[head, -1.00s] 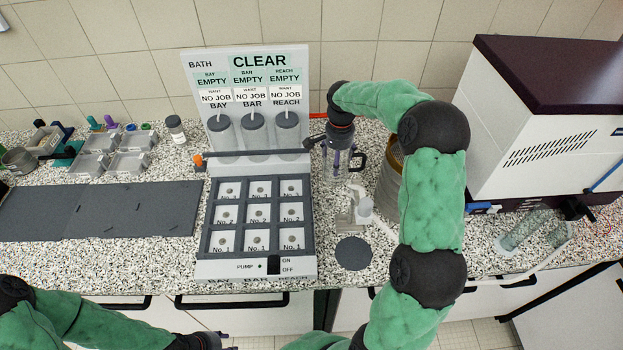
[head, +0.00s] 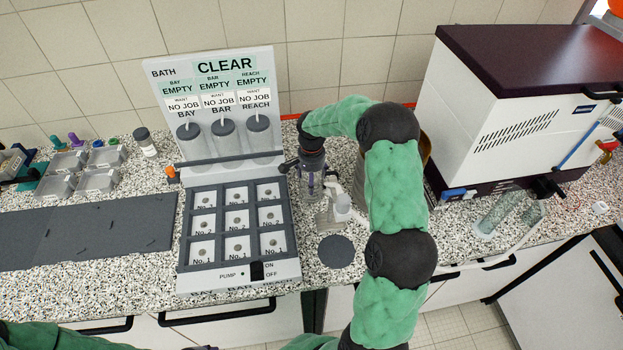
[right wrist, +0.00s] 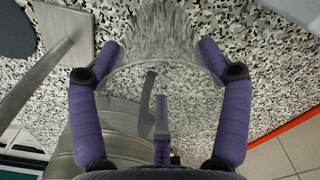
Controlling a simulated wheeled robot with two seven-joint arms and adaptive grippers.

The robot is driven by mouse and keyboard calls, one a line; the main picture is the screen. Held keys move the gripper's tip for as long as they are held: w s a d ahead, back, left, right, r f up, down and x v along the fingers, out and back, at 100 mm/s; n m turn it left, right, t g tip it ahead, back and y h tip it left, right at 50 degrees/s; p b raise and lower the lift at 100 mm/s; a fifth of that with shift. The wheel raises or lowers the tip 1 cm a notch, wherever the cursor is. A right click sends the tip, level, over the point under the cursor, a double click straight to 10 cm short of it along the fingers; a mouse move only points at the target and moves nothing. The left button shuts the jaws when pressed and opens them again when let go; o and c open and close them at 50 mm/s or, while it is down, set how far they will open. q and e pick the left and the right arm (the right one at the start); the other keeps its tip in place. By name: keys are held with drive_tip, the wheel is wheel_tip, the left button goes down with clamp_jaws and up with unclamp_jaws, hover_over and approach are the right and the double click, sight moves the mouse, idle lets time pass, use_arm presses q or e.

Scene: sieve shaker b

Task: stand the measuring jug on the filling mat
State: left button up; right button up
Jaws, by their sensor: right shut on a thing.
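The clear measuring jug (head: 311,190) is between the purple fingers of my right gripper (head: 312,177), which is shut on it behind the tap. In the right wrist view the see-through jug (right wrist: 160,75) fills the space between the fingers (right wrist: 162,75), with a dark strip, perhaps its handle, behind its wall. I cannot tell whether its base touches the counter. The filling mat, a round dark grey disc (head: 336,252), lies bare at the counter's front; its edge shows in the right wrist view (right wrist: 14,32). My left gripper is out of view; only its arm shows at lower left.
A metal tap stand with a white part (head: 341,207) stands between jug and mat. The bath unit (head: 180,262) is left of them. A metal drum (right wrist: 95,135) stands close beside the jug. A large white machine (head: 510,110) stands at right.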

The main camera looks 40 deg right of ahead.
drive_tip(key=shift+f, duration=0.1)
drive_tip(key=o, duration=0.8)
drive_tip(key=shift+f, duration=0.1)
drive_tip(key=o, duration=0.3)
drive_tip(key=shift+o, duration=0.2)
drive_tip(key=shift+r, duration=0.2)
